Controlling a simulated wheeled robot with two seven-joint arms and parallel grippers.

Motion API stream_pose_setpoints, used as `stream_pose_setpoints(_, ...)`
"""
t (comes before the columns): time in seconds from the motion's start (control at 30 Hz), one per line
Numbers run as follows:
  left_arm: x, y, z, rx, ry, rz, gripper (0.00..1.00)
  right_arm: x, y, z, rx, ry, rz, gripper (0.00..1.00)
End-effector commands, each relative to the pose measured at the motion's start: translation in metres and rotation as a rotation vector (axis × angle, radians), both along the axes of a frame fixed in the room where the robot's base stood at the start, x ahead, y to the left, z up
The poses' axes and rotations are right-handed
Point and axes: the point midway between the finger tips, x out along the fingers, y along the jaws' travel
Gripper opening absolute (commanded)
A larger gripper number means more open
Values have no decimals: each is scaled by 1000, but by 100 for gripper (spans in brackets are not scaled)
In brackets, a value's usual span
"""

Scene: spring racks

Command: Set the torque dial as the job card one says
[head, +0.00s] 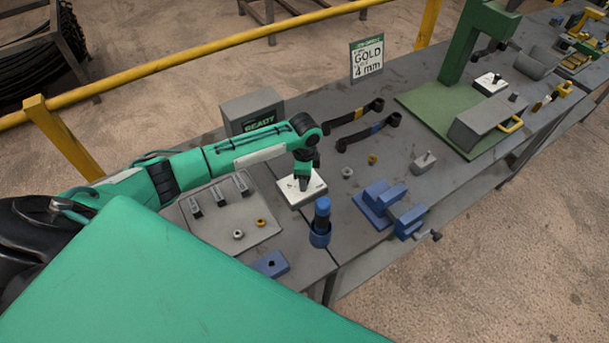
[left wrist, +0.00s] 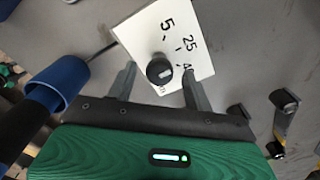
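The torque dial is a white plate (head: 312,188) with a dark knob, on the bench below my left gripper (head: 303,180). In the left wrist view the plate (left wrist: 200,40) shows 5, 25 and what looks like 40; another marking near the lower edge is partly hidden. The black knob (left wrist: 160,68) stands between the two fingers of my left gripper (left wrist: 159,75), with gaps on both sides. The knob has a short pale mark; which number it points to is unclear. The job card (head: 367,58) reads GOLD and 4 mm; its smaller lines are unreadable. My right gripper is not in view.
A grey box (head: 253,105) showing READY stands behind the dial. A blue holder with a blue-handled tool (head: 321,222) stands close in front, also in the left wrist view (left wrist: 62,80). Two dark wrenches (head: 368,131) lie right. A blue vise (head: 385,200) is further right.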

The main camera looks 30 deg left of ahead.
Motion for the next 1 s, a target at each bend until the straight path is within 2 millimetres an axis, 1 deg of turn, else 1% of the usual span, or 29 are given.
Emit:
stream_pose_setpoints(0.23,0,0,1,0,0,-1,52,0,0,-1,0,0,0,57)
stream_pose_setpoints(0.37,0,0,13,0,-2,-1,52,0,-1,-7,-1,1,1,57)
stream_pose_setpoints(0.47,1,0,31,-2,-4,-2,52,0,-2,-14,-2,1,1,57)
stream_pose_setpoints(0.6,1,0,64,-1,-6,-2,52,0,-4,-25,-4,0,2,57)
stream_pose_setpoints(0.8,1,0,107,-1,-4,-1,52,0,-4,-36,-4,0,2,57)
stream_pose_setpoints(0.9,0,0,122,1,-2,0,52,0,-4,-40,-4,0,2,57)
stream_pose_setpoints(1.0,0,0,132,-1,-1,0,52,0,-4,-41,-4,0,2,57)
